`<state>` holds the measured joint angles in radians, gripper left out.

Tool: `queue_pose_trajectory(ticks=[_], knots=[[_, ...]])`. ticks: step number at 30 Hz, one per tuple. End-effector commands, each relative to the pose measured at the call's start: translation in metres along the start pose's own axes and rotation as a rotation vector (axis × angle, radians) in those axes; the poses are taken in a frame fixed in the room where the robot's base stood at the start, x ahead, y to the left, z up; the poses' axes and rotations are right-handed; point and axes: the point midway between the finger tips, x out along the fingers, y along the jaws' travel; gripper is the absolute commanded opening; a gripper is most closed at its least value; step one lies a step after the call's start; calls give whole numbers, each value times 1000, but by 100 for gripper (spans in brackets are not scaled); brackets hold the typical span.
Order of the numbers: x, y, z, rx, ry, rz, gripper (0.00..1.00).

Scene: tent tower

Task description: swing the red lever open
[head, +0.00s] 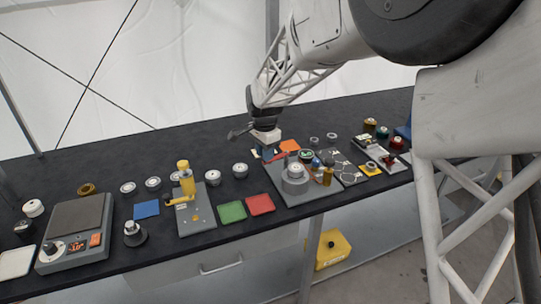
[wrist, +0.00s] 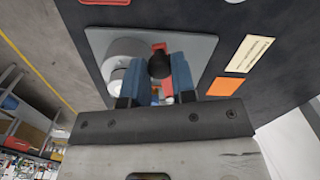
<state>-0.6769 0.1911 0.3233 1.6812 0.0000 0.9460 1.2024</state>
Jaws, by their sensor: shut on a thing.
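My gripper (wrist: 159,78) has blue fingers on both sides of a black knob (wrist: 159,66) in the wrist view, and it is shut on it. A red part (wrist: 160,47), which looks like the red lever, shows just beyond the knob; most of it is hidden by the knob and fingers. The lever's fixture is a grey plate (wrist: 205,48) with a pale round cylinder (wrist: 126,50) left of the fingers. In the head view my gripper (head: 267,153) is low at the back of that plate (head: 310,196), behind the pale cylinder (head: 294,184). The lever is not clear there.
An orange tile (head: 289,146) lies behind the plate. A red tile (head: 260,204) and a green tile (head: 231,212) lie to its left, with a yellow-handled stand (head: 187,178) and a scale (head: 75,243) farther left. Small jars and parts crowd the right. The back left of the table is clear.

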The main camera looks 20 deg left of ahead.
Motion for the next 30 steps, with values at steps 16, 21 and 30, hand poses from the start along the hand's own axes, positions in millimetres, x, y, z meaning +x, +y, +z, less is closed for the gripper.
queue_pose_trajectory(ticks=[16, 21, 30], knots=[[-1, -24, -4, 268, 1, -1, 0], [-1, -24, -4, 277, 1, -2, 0], [-1, -25, -4, 276, 1, -3, 32]])
